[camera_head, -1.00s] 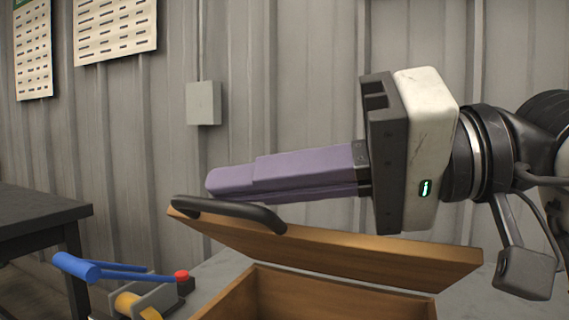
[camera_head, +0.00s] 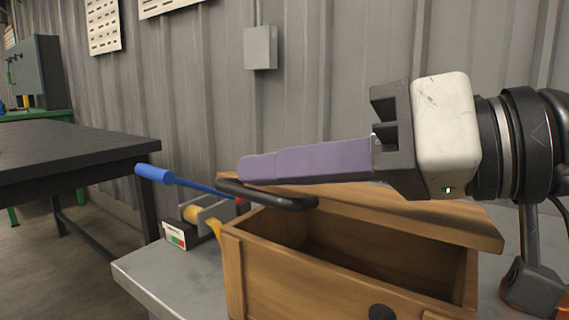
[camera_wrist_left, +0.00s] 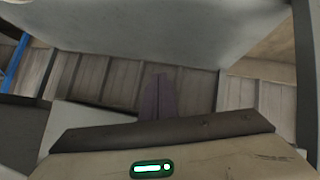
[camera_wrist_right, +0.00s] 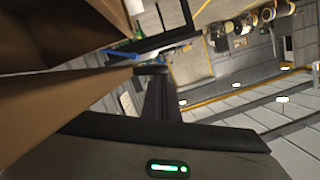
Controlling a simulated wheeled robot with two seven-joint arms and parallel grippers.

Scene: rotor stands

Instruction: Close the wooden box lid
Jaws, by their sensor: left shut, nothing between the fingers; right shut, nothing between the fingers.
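The wooden box (camera_head: 330,285) stands on a grey table in the head view, its inside partly visible. Its wooden lid (camera_head: 420,212) is partly open, tilted above the back of the box. A black bar handle (camera_head: 270,195) is on the lid's left part. My right gripper (camera_head: 242,169) is shut and empty, its purple fingers lying across above the lid by the handle; contact cannot be told. The right wrist view shows those fingers (camera_wrist_right: 157,92) beside the lid. My left gripper (camera_wrist_left: 160,90) shows only in the left wrist view, shut and empty, away from the box.
A device with a blue lever (camera_head: 185,181) and a red knob stands left of the box on the grey table (camera_head: 165,280). A dark table (camera_head: 70,150) is farther left. A ribbed wall (camera_head: 340,70) closes off the back.

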